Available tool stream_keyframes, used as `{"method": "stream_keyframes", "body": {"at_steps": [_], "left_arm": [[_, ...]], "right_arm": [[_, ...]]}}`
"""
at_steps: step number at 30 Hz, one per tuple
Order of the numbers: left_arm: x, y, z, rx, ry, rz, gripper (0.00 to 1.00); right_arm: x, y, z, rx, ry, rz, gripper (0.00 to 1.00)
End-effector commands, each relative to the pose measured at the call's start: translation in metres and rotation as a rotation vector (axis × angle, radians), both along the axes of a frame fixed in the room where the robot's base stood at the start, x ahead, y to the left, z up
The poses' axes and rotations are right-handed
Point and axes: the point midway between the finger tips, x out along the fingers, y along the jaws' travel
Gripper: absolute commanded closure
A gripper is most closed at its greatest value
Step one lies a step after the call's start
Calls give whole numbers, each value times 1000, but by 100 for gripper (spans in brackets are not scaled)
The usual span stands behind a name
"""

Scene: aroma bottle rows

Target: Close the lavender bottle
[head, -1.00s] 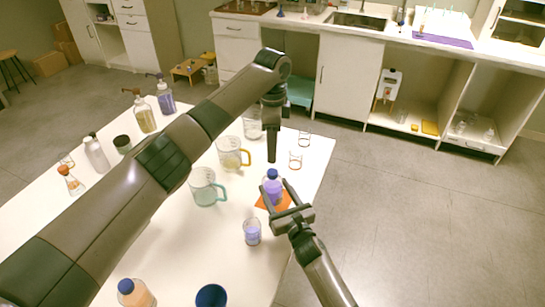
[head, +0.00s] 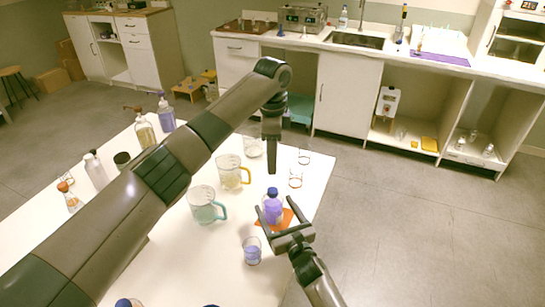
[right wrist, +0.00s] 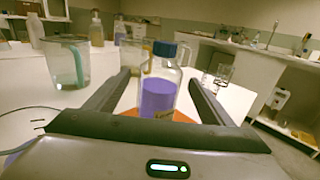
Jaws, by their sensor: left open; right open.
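The lavender bottle (head: 272,210), clear with purple liquid, stands upright on an orange mat (head: 259,219) near the table's right edge. A blue cap (head: 272,191) sits on its top; how tightly it is seated I cannot tell. The bottle (right wrist: 158,96) and cap (right wrist: 165,48) also show in the right wrist view. My right gripper (head: 274,206) is open, its fingers on either side of the bottle, with no clear grip on it. My left gripper (head: 271,141) is open and empty, pointing down above and beyond the cap; its jaw gap is hard to see.
A teal-handled beaker (head: 203,207) and a yellow-handled beaker (head: 231,174) stand left of the bottle. A small glass with purple liquid (head: 252,252) stands in front. Beyond the table's right edge is open floor.

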Motion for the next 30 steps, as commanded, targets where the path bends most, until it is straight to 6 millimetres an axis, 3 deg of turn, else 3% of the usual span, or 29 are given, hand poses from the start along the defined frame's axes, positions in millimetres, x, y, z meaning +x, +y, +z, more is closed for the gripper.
{"method": "stream_keyframes", "body": {"at_steps": [11, 30], "left_arm": [[0, 0, -4, 0, 0, 0, 52], [0, 0, -24, 0, 0, 0, 52]], "right_arm": [[-24, -10, -2, -1, 1, 0, 25], [-135, -56, -3, 0, 1, 1, 25]]}}
